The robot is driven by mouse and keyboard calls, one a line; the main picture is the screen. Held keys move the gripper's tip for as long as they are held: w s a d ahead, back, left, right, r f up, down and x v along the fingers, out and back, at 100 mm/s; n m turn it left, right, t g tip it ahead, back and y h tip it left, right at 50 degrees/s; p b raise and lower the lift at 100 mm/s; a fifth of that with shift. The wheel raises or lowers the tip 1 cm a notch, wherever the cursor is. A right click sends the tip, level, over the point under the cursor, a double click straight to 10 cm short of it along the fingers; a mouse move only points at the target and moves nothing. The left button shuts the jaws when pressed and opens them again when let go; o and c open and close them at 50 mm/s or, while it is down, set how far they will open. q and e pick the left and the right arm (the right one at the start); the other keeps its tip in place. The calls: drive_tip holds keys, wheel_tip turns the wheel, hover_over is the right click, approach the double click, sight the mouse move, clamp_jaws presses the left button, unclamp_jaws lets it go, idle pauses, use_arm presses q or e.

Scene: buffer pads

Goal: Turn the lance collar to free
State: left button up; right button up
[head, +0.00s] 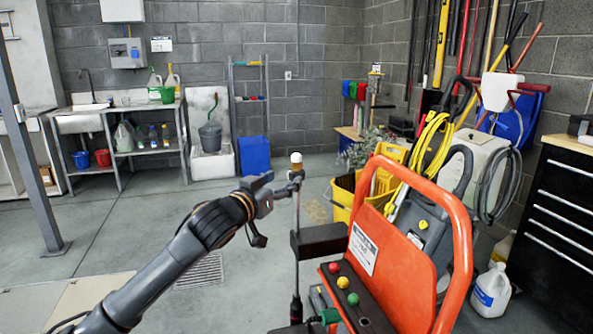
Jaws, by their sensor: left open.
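A thin dark lance (297,225) stands upright at the left side of an orange-framed machine (456,215). At its top is a small white and orange-brown cap-like part (296,161). I cannot tell for certain which part is the collar, nor its setting. My left gripper (278,209) is open, its arm coming in from the lower left. One finger reaches close to the lance just below the cap; the other hangs lower left. Whether it touches the lance is unclear. My right gripper is not in view.
The machine carries a dark panel with red, yellow and green knobs (352,299) and a dark block (318,240) beside the lance. A yellow mop bucket (342,212) stands behind. A black drawer cabinet (556,215) is at right. Floor at left is clear.

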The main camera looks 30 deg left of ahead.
sight(293, 172)
use_arm(q)
drive_tip(key=w, duration=0.6)
drive_tip(key=shift+w+a, duration=0.25)
drive_tip(key=shift+w, duration=0.65)
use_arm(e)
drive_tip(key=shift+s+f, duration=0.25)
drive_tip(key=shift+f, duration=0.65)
use_arm(q)
drive_tip(key=c, duration=1.2)
